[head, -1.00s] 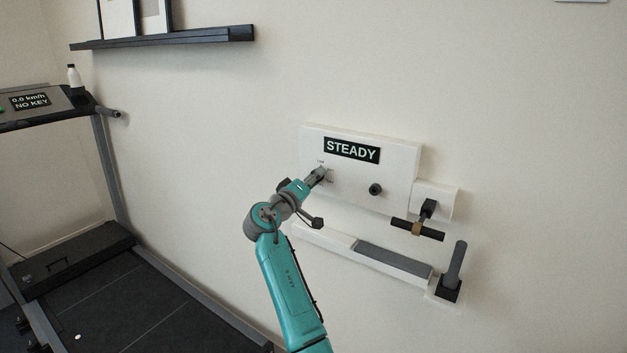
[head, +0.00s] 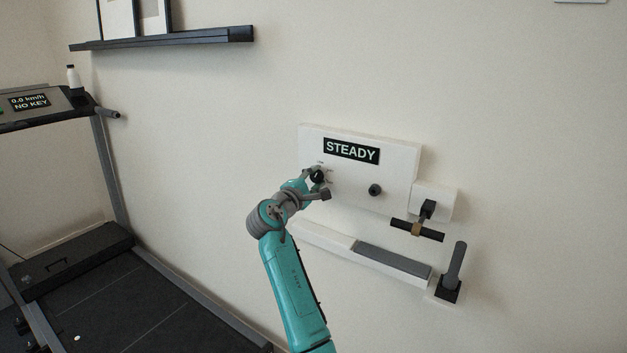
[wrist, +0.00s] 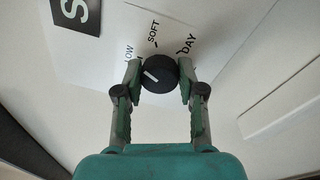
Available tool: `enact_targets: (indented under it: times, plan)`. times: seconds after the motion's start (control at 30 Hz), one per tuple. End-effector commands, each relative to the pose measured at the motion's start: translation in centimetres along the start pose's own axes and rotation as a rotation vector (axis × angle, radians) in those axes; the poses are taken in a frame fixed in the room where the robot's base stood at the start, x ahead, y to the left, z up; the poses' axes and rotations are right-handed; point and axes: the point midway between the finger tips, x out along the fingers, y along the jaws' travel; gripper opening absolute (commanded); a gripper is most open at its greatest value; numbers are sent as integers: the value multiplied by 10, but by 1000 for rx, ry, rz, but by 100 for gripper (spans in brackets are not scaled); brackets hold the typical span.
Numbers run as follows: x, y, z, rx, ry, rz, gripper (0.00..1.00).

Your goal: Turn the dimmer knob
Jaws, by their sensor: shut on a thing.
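The dimmer knob (wrist: 158,76) is black and round with a pale pointer line. It sits on the white wall panel among printed labels; "SOFT" and "DAY" read clearly and a third, partly covered, ends in "OW". The pointer line slants toward the upper left in the wrist view. My gripper (wrist: 159,80) is shut on the knob, one finger on each side. In the head view my gripper (head: 317,180) is at the left part of the panel (head: 400,160), with the dark knob partly hidden by it. A display (head: 351,151) above reads "STEADY".
A second black knob (head: 375,190) is to the right on the panel. A black T-handle (head: 418,230), a white ledge with a grey strip (head: 392,258) and an upright grey lever (head: 456,264) are lower right. A treadmill (head: 70,240) stands at left, below a black shelf (head: 165,38).

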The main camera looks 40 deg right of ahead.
Motion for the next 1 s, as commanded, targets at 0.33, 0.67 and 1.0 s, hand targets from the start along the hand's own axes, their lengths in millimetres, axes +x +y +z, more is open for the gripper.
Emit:
enact_targets:
  times: [0.33, 0.67, 1.0]
  plan:
    - [-2, 8, -2, -266, 25, -6, 4]
    - [-2, 8, -2, -405, 34, -16, 4]
    - [-2, 8, -2, -436, 36, -18, 4]
